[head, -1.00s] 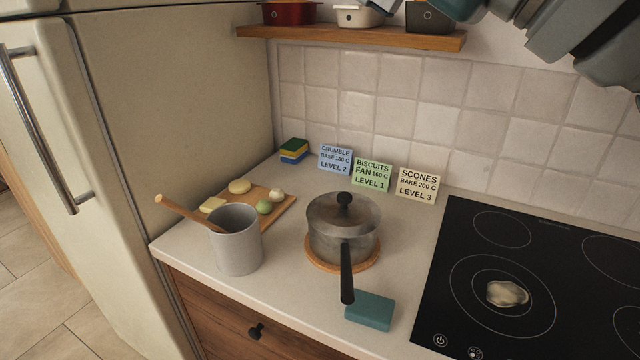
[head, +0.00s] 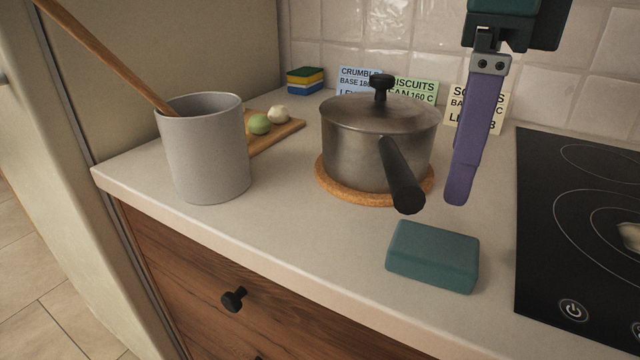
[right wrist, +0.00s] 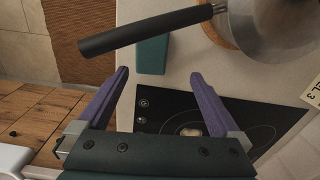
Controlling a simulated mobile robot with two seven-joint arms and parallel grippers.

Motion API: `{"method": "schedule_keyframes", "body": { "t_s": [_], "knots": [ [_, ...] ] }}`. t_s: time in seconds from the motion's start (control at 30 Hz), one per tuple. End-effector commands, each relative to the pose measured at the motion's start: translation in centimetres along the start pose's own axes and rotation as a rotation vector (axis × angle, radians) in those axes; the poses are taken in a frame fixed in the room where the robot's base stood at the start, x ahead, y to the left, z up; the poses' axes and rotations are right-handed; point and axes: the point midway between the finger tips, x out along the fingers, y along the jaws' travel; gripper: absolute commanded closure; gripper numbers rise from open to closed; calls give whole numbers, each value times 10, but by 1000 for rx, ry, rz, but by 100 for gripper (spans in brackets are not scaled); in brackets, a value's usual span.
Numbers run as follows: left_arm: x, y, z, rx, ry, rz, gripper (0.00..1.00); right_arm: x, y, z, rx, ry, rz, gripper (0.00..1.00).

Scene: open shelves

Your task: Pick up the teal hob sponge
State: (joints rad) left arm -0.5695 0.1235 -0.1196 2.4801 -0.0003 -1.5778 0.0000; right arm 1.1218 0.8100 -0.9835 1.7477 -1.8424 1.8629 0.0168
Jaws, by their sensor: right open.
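The teal hob sponge (head: 432,257) is a block lying flat on the counter near its front edge, left of the hob. It also shows in the right wrist view (right wrist: 152,56), partly covered by the pot handle. My right gripper (head: 460,195) hangs above the counter behind the sponge in the head view, with one purple finger clearly seen. In the right wrist view both purple fingers (right wrist: 162,78) are spread apart with nothing between them. The sponge shows beyond the fingertips, apart from them. My left gripper is not in view.
A lidded pot (head: 376,145) on a cork mat stands behind the sponge, its black handle (head: 402,180) jutting toward it. A grey crock (head: 205,150) with a wooden spoon stands left. The black hob (head: 545,250) lies right. Counter between crock and sponge is clear.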

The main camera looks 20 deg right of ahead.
Motion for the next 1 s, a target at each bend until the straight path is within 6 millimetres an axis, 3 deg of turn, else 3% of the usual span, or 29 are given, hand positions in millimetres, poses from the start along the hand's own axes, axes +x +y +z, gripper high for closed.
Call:
{"method": "schedule_keyframes", "body": {
  "t_s": [0.1, 0.37, 0.6, 0.9, 1.0],
  "knots": [
    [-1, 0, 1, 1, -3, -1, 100, 20, 2, -1, 0, 6, 5, 0],
    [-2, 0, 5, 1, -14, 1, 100, 46, 4, 0, -3, 2, 6, 0],
    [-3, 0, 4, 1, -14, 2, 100, 83, 9, 0, -1, 1, 7, 0],
    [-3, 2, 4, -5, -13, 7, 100, 90, 8, 1, -3, -2, 4, 0],
    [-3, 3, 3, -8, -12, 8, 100, 90, 8, 1, -3, -2, 4, 9]
  ]
}}
